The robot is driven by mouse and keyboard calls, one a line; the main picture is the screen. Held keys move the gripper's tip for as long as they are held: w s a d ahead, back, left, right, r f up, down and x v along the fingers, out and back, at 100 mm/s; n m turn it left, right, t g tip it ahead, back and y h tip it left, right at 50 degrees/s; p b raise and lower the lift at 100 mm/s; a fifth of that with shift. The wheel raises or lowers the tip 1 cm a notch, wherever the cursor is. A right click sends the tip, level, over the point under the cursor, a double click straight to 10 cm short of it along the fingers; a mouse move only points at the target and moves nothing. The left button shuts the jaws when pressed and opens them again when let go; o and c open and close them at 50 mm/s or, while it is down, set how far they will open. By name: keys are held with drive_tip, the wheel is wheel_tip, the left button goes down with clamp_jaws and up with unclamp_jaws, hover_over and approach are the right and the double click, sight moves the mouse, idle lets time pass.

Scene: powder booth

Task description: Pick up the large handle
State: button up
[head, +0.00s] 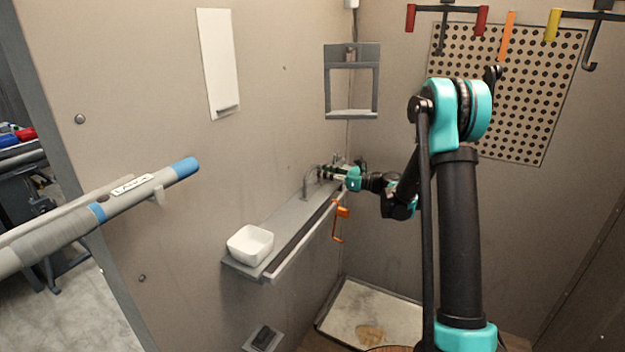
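My arm reaches left and away to the wall shelf (290,215), with my gripper (322,173) just above its far end. The gripper is small and dark in the head view, and I cannot tell whether its fingers are apart or closed. A grey arched piece (306,186), handle-like in shape, stands on the shelf just left of the fingertips. I cannot tell whether they touch it, or whether it is the large handle. More small dark items behind the gripper are too small to make out.
A white square bowl (250,244) sits at the shelf's near end. An orange hook (340,218) hangs from the rail along the shelf front. A grey frame (352,85) is on the wall above. Coloured-handled hooks hang by a perforated panel (520,110) at right.

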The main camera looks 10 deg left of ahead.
drive_tip(key=shift+w+a, duration=0.2)
drive_tip(key=shift+a, duration=0.3)
drive_tip(key=shift+c, duration=0.4)
clamp_jaws()
drive_tip(key=shift+r, duration=0.1)
wheel_tip(320, 180, up, 20)
drive_tip(key=shift+f, duration=0.1)
